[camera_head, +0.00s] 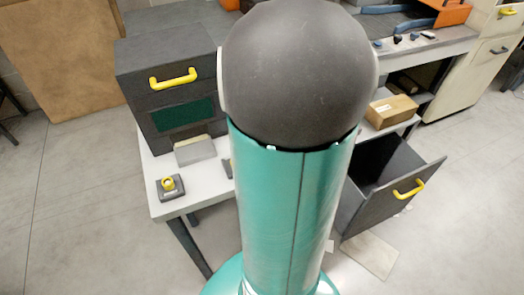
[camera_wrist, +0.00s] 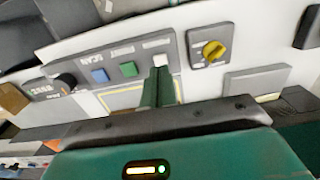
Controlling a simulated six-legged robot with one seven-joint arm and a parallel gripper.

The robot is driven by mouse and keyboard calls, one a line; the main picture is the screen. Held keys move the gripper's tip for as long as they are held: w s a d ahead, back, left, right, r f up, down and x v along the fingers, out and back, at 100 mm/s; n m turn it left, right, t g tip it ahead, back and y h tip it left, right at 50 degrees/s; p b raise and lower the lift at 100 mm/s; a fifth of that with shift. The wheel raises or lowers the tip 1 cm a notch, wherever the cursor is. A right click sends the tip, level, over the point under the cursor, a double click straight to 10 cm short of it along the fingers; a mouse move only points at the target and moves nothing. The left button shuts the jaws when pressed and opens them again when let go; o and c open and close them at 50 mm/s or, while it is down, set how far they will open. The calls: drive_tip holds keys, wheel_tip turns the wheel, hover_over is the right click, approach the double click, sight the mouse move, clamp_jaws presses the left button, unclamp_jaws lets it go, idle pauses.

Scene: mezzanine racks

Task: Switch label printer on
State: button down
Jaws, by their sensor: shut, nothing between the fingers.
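The wrist view shows a grey control strip with a blue button (camera_wrist: 99,75), a green button (camera_wrist: 128,69) and a white button (camera_wrist: 160,60). Their labels appear upside down; one looks like SCAN. My gripper (camera_wrist: 161,72) is shut and empty, its green fingertips close below the white button. I cannot tell whether they touch it. A yellow rotary knob (camera_wrist: 213,50) sits on a separate dark plate to the right. A black knob (camera_wrist: 65,80) is to the left. I cannot tell which part is the label printer. In the head view, my arm hides the gripper and this strip.
A dark cabinet (camera_head: 135,60) with a yellow handle stands on the white table (camera_head: 160,208). A yellow-topped control (camera_head: 170,187) sits near the table's front. An open drawer (camera_head: 385,205) juts out at right. A cardboard box (camera_head: 391,111) lies behind it. Floor is clear at left.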

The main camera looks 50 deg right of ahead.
drive_tip(key=shift+r, duration=1.8)
drive_tip(key=w+a+r+n+t+h, duration=0.1)
drive_tip(key=w+a+r+n, duration=0.15)
drive_tip(key=a, duration=0.55)
drive_tip(key=w+a+r+n+t, duration=0.1)
drive_tip(key=w+a+r+t, duration=0.2)
drive_tip(key=a, duration=0.5)
drive_tip(key=s+a+r+n, duration=0.1)
drive_tip(key=a+r, duration=0.1)
drive_tip(key=a, duration=0.5)
drive_tip(key=s+a+r+n+t+y, duration=0.1)
drive_tip(key=s+a+r, duration=0.1)
drive_tip(key=a, duration=0.5)
drive_tip(key=shift+s+a+r+n+t, duration=0.2)
drive_tip(key=shift+r+n+t, duration=0.1)
drive_tip(key=shift+r+n, duration=0.05)
drive_tip(key=shift+d, duration=0.1)
